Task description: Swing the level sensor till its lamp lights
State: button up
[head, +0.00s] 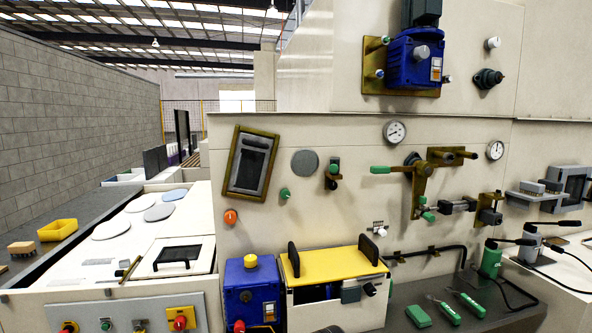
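No part is clearly marked as the level sensor. One candidate is a grey cylindrical body (458,205) with a green end at its left, beside a brass bracket (489,209) on the pale wall panel. Another is a small dark fitting with a green top (333,170) on a brass mount, further left. I cannot tell which part is the lamp or whether any lamp is lit. A brass clamp assembly (421,180) with a green-ended handle (381,170) sits above the grey body. My gripper is not in view.
A blue motor unit (412,62) is mounted above, with two gauges (396,132) (495,150) below. A yellow-topped box (333,262) and blue box (252,291) stand in front. Green tools (443,311) lie on the dark bench (400,292). A black rail (425,252) runs above it.

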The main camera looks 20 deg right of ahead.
aim_at(334, 162)
jog(key=u, duration=1.05)
jog(key=i, duration=1.05)
jog(key=z, duration=0.85)
